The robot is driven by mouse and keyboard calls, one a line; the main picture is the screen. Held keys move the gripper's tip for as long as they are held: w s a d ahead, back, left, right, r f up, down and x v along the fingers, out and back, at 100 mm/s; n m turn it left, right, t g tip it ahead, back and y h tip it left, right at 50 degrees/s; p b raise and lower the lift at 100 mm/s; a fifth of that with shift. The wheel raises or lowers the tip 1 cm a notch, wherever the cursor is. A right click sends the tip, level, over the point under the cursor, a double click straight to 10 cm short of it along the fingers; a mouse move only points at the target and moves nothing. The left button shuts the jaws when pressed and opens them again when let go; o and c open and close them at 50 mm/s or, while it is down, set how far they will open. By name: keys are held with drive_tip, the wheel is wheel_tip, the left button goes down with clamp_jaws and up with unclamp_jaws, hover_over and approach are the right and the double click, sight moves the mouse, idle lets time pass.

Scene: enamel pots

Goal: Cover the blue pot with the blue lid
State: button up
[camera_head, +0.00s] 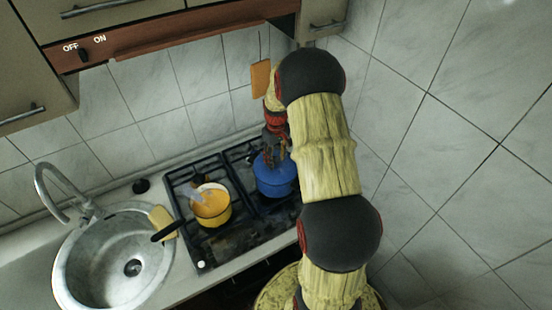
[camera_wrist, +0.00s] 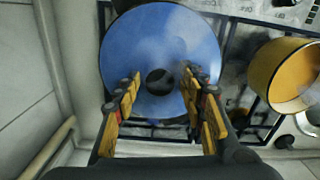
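The blue pot (camera_head: 276,188) stands on the right side of the stove, partly hidden by my arm and gripper. The blue lid (camera_wrist: 160,40) fills the upper middle of the wrist view as a round blue disc with a dark knob (camera_wrist: 160,82) at its centre. It appears to lie level on the pot, but the rim contact is hidden. My gripper (camera_wrist: 159,80) is open, its fingertips apart on either side of the knob, with gaps visible. In the head view my gripper (camera_head: 274,148) is directly above the pot.
A round sink (camera_head: 115,262) with a faucet (camera_head: 62,190) is farther left. A yellow sponge (camera_head: 162,221) lies between them. Tiled walls (camera_head: 440,150) rise behind and to the right.

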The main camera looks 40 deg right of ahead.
drive_tip(key=shift+o, duration=0.4)
wheel_tip(320, 180, up, 12)
idle(0.5)
idle(0.5)
